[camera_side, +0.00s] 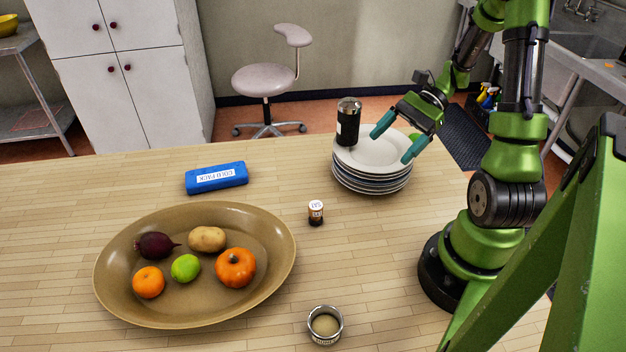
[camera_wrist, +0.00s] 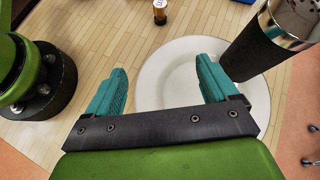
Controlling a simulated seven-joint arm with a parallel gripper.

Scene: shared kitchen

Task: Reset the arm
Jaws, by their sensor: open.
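My gripper (camera_side: 394,139) has two teal fingers, spread open and empty. It hangs above a stack of plates (camera_side: 372,186) near the far right of the table. In the wrist view my gripper (camera_wrist: 160,88) is open over the white top plate (camera_wrist: 165,70), with nothing between the fingers. A black shaker with a metal top (camera_side: 348,122) appears at the far left edge of the plate stack. The shaker (camera_wrist: 265,45) shows large and tilted at the right in the wrist view.
A brown oval platter (camera_side: 270,292) holds several fruits and vegetables. A blue cold pack (camera_side: 216,178), a small bottle (camera_side: 316,213) and a small open tin (camera_side: 325,325) stand apart on the wooden table (camera_side: 400,290).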

